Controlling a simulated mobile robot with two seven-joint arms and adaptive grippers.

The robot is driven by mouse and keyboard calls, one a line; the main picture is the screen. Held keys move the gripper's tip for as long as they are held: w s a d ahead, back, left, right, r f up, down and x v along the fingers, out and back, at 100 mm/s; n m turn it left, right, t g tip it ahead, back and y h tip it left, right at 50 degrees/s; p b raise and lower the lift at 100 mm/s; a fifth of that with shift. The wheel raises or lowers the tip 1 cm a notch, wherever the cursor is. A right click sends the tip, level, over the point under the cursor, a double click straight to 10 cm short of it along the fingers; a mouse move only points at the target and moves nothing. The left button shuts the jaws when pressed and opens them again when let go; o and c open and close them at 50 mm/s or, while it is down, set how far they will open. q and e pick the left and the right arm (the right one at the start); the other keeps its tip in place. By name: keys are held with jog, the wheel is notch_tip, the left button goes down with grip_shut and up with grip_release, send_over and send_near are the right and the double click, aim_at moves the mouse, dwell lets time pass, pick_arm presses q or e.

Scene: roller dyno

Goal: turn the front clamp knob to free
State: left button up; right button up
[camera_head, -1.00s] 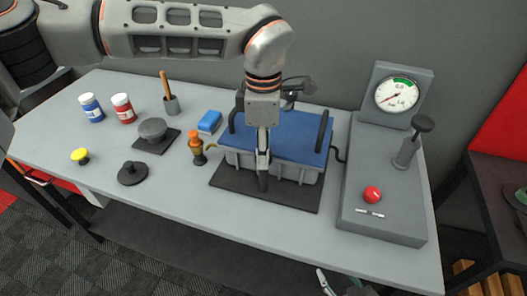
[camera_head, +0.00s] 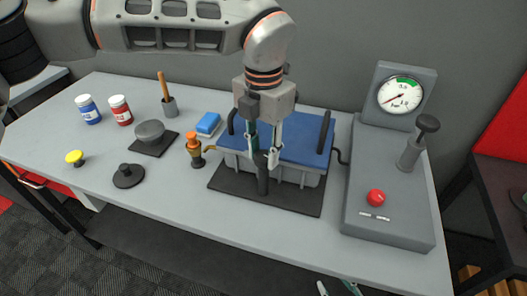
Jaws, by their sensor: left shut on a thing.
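The blue-topped grey box (camera_head: 300,138) with dark side handles sits on a dark base plate (camera_head: 225,180) at the middle of the bench. The front clamp knob (camera_head: 263,181) is a dark upright piece at the box's front edge. My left gripper (camera_head: 264,158) comes down from above and is shut on the upper part of this knob, one finger on each side. The fingers hide the knob's top, and its exact setting cannot be read. My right gripper (camera_head: 337,288) shows only its fingertips at the bottom edge, apart with nothing between them.
An orange-topped brass valve (camera_head: 194,146) stands just left of the box. At right is a grey pump unit (camera_head: 385,228) with a gauge (camera_head: 400,95), plunger and red button (camera_head: 376,197). Jars, a blue sponge (camera_head: 208,124) and dark weights lie left. The bench front is clear.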

aim_at(263, 155)
pick_arm(q)
jog(key=shift+n, duration=2.1)
jog(key=o, duration=1.1)
notch_tip(263, 155, up, 12)
